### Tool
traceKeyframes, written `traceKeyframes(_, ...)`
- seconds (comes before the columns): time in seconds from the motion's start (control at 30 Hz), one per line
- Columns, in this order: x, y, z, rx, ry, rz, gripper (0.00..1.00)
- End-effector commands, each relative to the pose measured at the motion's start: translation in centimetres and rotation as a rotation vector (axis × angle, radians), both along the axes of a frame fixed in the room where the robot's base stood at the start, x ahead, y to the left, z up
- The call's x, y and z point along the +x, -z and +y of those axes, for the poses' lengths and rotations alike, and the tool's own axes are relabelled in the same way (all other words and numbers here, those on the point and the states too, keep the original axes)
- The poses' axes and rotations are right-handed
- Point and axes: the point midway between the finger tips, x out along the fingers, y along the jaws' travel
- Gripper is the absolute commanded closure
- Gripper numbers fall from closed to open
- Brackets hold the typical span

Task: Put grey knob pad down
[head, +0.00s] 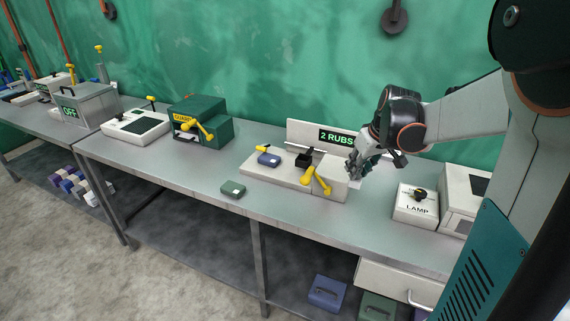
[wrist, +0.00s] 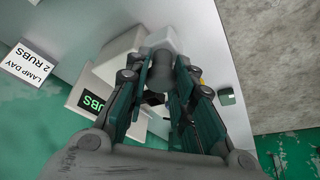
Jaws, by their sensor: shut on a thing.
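My gripper (head: 357,166) is shut on the grey knob of a pale pad (wrist: 160,42). The grey knob (wrist: 158,62) shows between the fingers in the wrist view. In the head view my gripper is at the right end of the white rubbing machine (head: 268,172), and its fingers largely hide the pad. I cannot tell whether the pad touches anything below it. The machine has a yellow handle (head: 317,180), a black block (head: 303,160) and a sign reading "2 RUBS" (head: 338,137).
A blue pad (head: 269,159) sits on the machine. A green pad (head: 233,190) lies on the steel bench (head: 190,177) near its front edge. A LAMP box (head: 416,205) stands to the right. A green guarded box (head: 200,124) stands to the left.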

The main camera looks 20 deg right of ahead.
Motion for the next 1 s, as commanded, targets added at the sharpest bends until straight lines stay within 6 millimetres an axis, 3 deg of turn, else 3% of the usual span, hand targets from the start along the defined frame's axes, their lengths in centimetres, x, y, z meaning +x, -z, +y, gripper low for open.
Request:
traceKeyframes(0.07, -0.9, -1.4, -1.5, 0.000, 0.008, -0.003, 0.97)
traceKeyframes(0.2, -1.5, -2.4, -2.5, -0.002, 0.007, -0.006, 0.97)
traceKeyframes(0.37, -1.5, -1.7, -2.6, -0.003, 0.005, -0.006, 0.97)
traceKeyframes(0.8, -1.5, 8.6, -2.6, -0.002, 0.006, -0.006, 0.97)
traceKeyframes(1.0, -1.5, 12.4, -2.6, -0.002, 0.006, -0.006, 0.97)
